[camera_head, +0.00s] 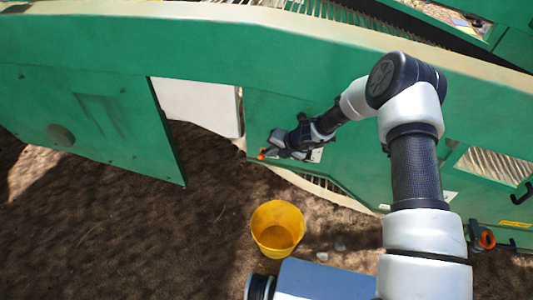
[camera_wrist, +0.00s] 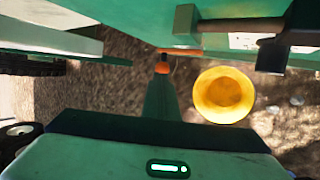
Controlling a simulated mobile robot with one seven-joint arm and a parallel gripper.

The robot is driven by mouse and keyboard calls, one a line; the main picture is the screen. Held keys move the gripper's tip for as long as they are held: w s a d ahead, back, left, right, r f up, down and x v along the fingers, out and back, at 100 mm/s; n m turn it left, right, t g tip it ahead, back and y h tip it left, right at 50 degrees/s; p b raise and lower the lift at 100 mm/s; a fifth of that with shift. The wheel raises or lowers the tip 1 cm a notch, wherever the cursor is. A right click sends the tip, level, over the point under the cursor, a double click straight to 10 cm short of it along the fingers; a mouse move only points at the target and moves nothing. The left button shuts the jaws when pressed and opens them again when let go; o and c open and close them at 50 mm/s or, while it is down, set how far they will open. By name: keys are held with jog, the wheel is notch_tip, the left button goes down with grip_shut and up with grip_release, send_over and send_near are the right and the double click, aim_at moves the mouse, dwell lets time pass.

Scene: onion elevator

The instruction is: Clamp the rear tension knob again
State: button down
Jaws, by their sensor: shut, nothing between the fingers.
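A small orange knob (camera_head: 262,154) shows at the lower edge of the green machine panel, left of the middle in the head view. I cannot tell whether it is the rear one. My gripper (camera_head: 272,153) is right beside it, close to the panel. In the wrist view an orange part (camera_wrist: 162,68) shows at the far end of my gripper (camera_wrist: 162,78), just below a green block with an orange strip. The fingers are shut with nothing between them. Whether they touch the orange part is unclear. A second orange knob (camera_head: 487,239) sits on a dark bracket at the far right.
A yellow bucket (camera_head: 277,229) stands on the brown ground below the panel; it also shows in the wrist view (camera_wrist: 224,95). A green door panel (camera_head: 85,115) stands out at the left. A dark bar (camera_wrist: 285,38) juts out at the wrist view's upper right.

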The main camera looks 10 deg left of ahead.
jog(key=v, duration=0.8)
jog(key=shift+r+p, duration=0.2)
jog(key=shift+p, duration=0.2)
jog(key=shift+s+d, duration=0.15)
